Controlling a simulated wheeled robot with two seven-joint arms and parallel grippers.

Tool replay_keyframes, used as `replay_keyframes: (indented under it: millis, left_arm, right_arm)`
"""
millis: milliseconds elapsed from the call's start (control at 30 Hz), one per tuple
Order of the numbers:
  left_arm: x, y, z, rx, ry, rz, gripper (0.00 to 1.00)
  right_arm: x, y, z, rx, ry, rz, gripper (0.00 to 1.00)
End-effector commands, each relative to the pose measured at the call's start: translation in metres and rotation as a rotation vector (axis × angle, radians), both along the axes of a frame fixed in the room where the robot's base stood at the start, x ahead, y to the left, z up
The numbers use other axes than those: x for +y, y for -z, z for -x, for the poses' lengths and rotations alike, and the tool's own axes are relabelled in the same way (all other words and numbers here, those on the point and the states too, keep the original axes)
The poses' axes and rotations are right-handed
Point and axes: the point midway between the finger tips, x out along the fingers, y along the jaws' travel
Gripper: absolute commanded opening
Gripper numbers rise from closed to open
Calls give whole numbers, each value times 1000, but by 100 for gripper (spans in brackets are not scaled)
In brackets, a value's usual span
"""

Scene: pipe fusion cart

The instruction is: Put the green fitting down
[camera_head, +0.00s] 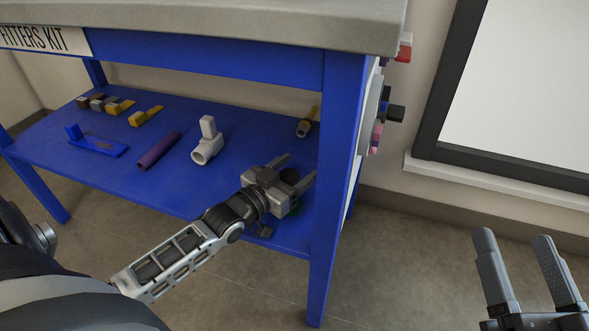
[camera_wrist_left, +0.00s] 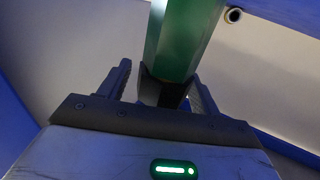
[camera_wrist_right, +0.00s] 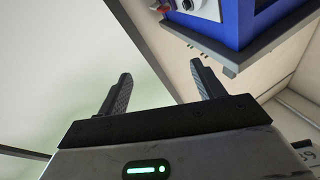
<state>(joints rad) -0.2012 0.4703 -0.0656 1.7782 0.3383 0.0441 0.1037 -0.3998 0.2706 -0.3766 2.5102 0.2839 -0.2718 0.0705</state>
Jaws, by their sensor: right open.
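The green fitting (camera_wrist_left: 183,40) shows large in the left wrist view, ahead of and between the fingers of my left gripper (camera_wrist_left: 160,82). A dark part sits at its near end. In the head view my left gripper (camera_head: 292,172) is low over the right end of the blue shelf (camera_head: 240,180). Its fingers are spread, with a gap beside the left finger. Only a sliver of green (camera_head: 297,209) shows there; the gripper hides the rest. Whether the fitting rests on the shelf is hidden. My right gripper (camera_head: 530,275) is open and empty, away from the cart.
The shelf also holds a white fitting (camera_head: 207,143), a purple pipe (camera_head: 158,151), a blue part (camera_head: 96,142) and several small yellow-ended pieces. The cart's blue leg (camera_head: 338,150) stands just right of my left gripper, and the worktop (camera_head: 250,22) overhangs the shelf.

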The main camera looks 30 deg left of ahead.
Motion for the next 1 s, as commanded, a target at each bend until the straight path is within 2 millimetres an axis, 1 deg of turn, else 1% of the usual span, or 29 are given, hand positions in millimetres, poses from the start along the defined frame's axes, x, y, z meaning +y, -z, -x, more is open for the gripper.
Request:
replay_keyframes:
  millis: [233,300,367,400,467,667,800,900,1000]
  left_arm:
    - [0,-1,0,0,0,0,63]
    - [0,-3,0,-1,0,0,63]
    - [1,-4,4,3,0,0,63]
    - [1,-4,9,4,0,-1,63]
    - [3,-4,19,7,0,0,63]
    - [10,-6,62,7,0,-1,63]
    - [14,-5,90,6,0,-1,63]
    - [16,-5,104,3,-1,-1,63]
    - [18,-4,114,1,0,-1,63]
  right_arm:
    - [0,0,0,1,0,-1,68]
    - [0,-1,0,3,-2,-1,68]
    - [1,-2,0,14,-7,-5,68]
    - [2,-1,1,34,-12,-9,68]
    - [2,12,5,119,-15,-27,68]
    - [7,35,20,346,-49,-90,68]
    - [7,41,22,385,-46,-67,68]
    - [7,44,22,390,-38,-44,68]
    - [6,45,22,390,-32,-27,68]
